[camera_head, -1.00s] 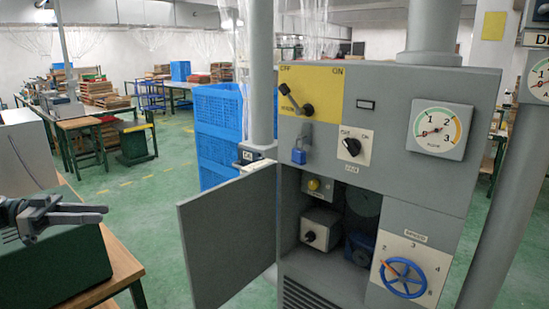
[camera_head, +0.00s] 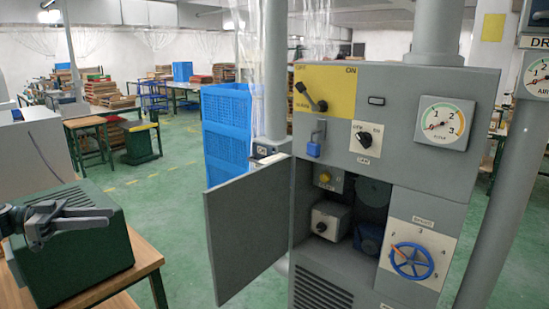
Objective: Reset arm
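My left gripper (camera_head: 95,218) comes in at the left edge, in front of the green box. Its grey fingers point right, and the gap between them is hard to make out at this angle. It stands well left of the grey machine cabinet (camera_head: 465,170) and touches nothing on it. My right gripper is not in view. The cabinet has a black lever (camera_head: 312,98) on a yellow OFF/ON plate (camera_head: 340,85), a blue padlock (camera_head: 313,149), a black knob (camera_head: 364,138), a pressure gauge (camera_head: 443,124) and a blue handwheel (camera_head: 412,262).
The cabinet's lower door (camera_head: 245,235) stands open to the left. A green box (camera_head: 105,262) sits on a wooden-topped table (camera_head: 145,255) at the lower left. Blue crates (camera_head: 226,120) are stacked behind the cabinet. Green floor (camera_head: 175,215) lies clear between table and door.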

